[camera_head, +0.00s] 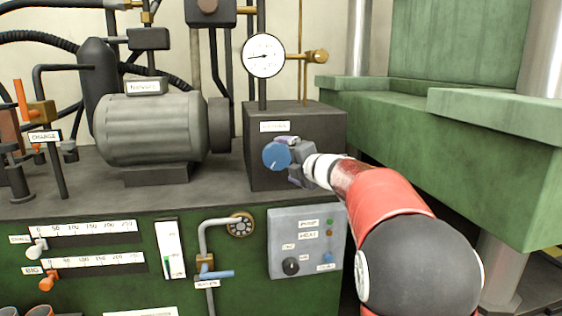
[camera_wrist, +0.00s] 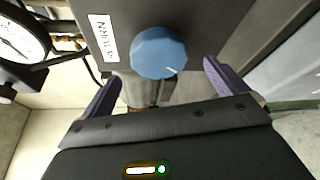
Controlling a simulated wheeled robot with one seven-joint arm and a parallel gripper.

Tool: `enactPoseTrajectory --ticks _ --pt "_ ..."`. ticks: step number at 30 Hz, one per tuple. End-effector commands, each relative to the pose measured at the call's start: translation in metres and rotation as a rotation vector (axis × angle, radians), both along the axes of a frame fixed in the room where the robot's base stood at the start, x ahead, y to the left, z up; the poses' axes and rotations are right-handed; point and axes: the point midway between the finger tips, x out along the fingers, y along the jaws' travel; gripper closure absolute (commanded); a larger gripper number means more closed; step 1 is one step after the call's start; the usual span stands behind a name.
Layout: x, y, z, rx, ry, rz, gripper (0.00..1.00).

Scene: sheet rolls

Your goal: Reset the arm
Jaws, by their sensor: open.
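My gripper (camera_head: 297,163) is at the front of a dark grey box, beside a round blue knob (camera_head: 277,155). In the wrist view my gripper (camera_wrist: 160,88) shows two purple fingers spread wide, with the blue knob (camera_wrist: 159,52) between and just beyond them. The fingers look apart from the knob on both sides. The knob has a white pointer mark. My red arm reaches in from the lower right in the head view.
The dark box (camera_head: 297,120) carries a label and a pressure gauge (camera_head: 263,55). A grey motor (camera_head: 152,128) stands left. A green press (camera_head: 450,150) stands right, close to my arm. A control panel (camera_head: 304,243) and a blue-handled valve (camera_head: 215,274) are below.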

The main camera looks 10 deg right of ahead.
Motion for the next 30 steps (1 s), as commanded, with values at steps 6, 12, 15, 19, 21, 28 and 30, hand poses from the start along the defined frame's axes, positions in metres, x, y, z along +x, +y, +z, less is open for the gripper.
enactPoseTrajectory --ticks 6,12,15,19,21,28,30 --pt "-0.016 -0.006 0.002 0.000 -0.001 0.001 0.03" --pt "-0.017 -0.006 0.002 0.000 0.000 0.001 0.03" --pt "-0.018 -0.006 0.003 0.006 0.000 -0.004 0.03" --pt "-0.032 -0.015 0.018 0.103 0.001 -0.095 0.03" --pt "-0.051 -0.026 0.029 0.229 0.014 -0.205 0.03" --pt "-0.174 -0.060 -0.002 0.831 0.224 -0.686 0.03" --pt "-0.219 -0.057 -0.032 0.998 0.332 -0.820 0.03"
